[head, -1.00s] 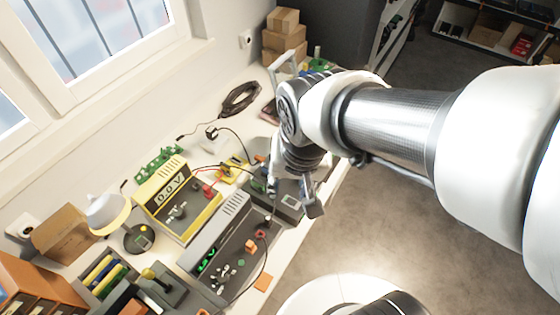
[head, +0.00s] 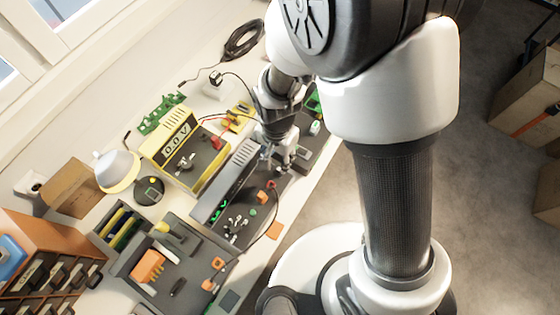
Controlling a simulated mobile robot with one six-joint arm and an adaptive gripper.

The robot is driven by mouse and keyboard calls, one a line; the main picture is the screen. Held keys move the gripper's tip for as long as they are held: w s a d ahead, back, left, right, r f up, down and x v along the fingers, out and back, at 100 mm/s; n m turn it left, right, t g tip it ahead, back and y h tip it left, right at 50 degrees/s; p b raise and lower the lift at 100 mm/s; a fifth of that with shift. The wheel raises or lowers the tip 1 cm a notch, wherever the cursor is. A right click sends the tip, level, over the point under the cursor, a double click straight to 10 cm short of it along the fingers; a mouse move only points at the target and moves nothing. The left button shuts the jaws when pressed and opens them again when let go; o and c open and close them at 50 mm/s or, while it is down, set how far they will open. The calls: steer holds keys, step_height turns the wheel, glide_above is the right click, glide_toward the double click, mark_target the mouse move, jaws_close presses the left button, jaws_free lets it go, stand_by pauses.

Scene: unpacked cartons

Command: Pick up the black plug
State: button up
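A small black plug (head: 215,77) with a dark cable stands at a white block on the far part of the workbench, in the head view. My gripper (head: 278,163) points down over the grey tray with small loose parts, nearer to me and to the right of that plug. The gripper is well apart from the plug. Its fingers are small and partly merged with the dark things behind, so I cannot see whether they are open or shut. A small dark oblong piece (head: 178,287) also lies in the lower grey tray; I cannot tell what it is.
A yellow power supply (head: 172,140), a white-shaded lamp (head: 117,172) and an orange drawer cabinet (head: 25,232) crowd the bench's left. Cartons (head: 520,95) stand at the right. Open floor (head: 480,230) lies right of the bench.

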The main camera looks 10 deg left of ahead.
steer(key=b, duration=0.1)
glide_above(279, 169)
steer(key=f, duration=0.4)
steer(key=shift+s+f, duration=0.35)
steer(key=shift+f, duration=0.05)
steer(key=f, duration=0.1)
steer(key=f+b, duration=0.1)
steer(key=f, duration=0.1)
steer(key=f+b, duration=0.1)
steer(key=f, duration=0.1)
steer(key=shift+w+f, duration=0.15)
steer(key=shift+w, duration=0.25)
steer(key=shift+c, duration=0.3)
steer(key=c, duration=0.8)
